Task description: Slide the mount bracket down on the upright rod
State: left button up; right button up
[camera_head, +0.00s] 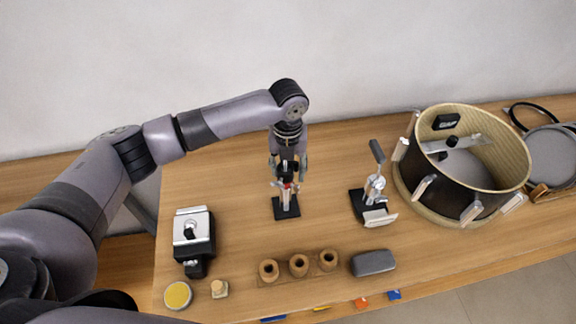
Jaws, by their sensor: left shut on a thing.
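An upright rod stands on a small dark base plate (286,209) near the middle of the table. My left gripper (288,177) comes down over it from above, its fingers around the upper part of the stand. It is shut on the mount bracket (287,187), a small dark and metallic piece with a bit of red, at the rod. The gripper hides most of the bracket and the rod's top, so the exact contact cannot be told. My right gripper is not in view.
A metal clamp stand (374,190) with a black lever is to the right, beside a drum shell (480,197). A black and silver device (193,232) is on the left. In front are a wooden block with three holes (299,267), a grey case (373,262) and a yellow tin (178,295).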

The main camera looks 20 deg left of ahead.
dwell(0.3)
pick_arm(q)
jog(key=o, duration=1.3)
jog(key=shift+o, duration=0.2)
notch_tip(320, 180, up, 12)
